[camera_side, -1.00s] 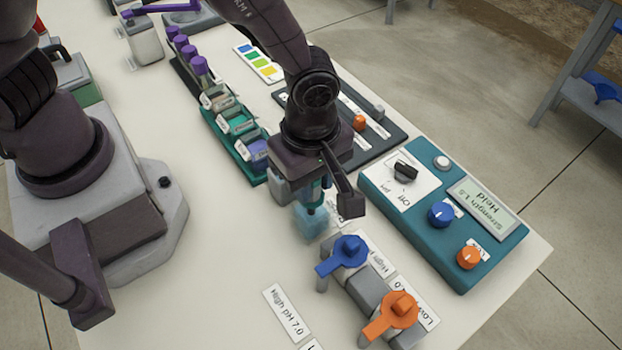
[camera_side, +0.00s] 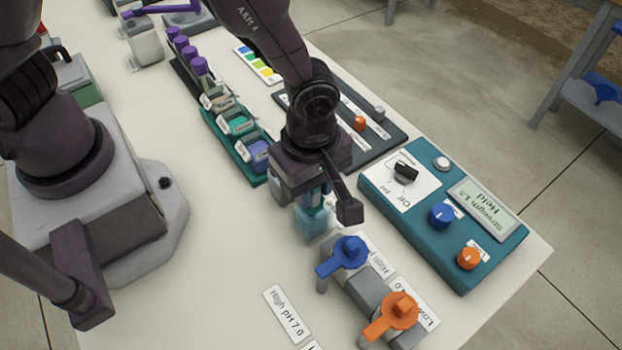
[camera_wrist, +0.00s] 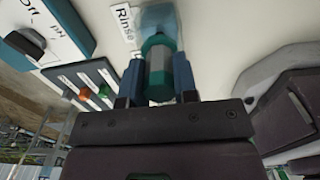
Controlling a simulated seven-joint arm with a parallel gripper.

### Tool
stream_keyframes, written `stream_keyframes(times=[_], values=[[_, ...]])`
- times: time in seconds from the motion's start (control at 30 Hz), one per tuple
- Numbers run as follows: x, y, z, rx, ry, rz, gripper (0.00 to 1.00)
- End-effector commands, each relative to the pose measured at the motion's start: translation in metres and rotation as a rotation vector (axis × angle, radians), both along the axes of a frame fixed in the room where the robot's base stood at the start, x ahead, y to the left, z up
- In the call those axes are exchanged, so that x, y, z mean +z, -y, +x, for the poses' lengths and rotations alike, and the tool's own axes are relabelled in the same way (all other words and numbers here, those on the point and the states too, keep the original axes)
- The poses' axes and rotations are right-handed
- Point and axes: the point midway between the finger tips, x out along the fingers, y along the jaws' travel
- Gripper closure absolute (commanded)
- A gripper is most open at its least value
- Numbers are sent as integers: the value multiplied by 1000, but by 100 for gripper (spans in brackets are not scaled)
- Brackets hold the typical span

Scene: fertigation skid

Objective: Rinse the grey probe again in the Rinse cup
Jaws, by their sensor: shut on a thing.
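My gripper (camera_wrist: 158,80) is shut on the grey probe (camera_wrist: 158,82), which has a teal collar and stands between the two blue fingers. In the side view my gripper (camera_side: 312,192) is directly above the pale blue, see-through Rinse cup (camera_side: 314,224). The probe's lower end appears to be inside the cup; its tip is not clear. In the wrist view the cup (camera_wrist: 156,16) shows beyond the probe, beside the white "Rinse" label (camera_wrist: 124,22).
Right of the cup is a teal control box (camera_side: 440,225), its display reading "Strength 1.5 Held". Blue (camera_side: 345,252) and orange (camera_side: 393,315) valve handles stand close in front. A teal rack (camera_side: 237,140) with several containers is behind left.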

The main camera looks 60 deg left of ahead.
Motion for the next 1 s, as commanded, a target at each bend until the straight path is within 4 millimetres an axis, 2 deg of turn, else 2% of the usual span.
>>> stream_keyframes(times=[0.17,1.0], values=[[6,0,1,0,3,-2,99],[74,1,1,0,3,-3,99]])
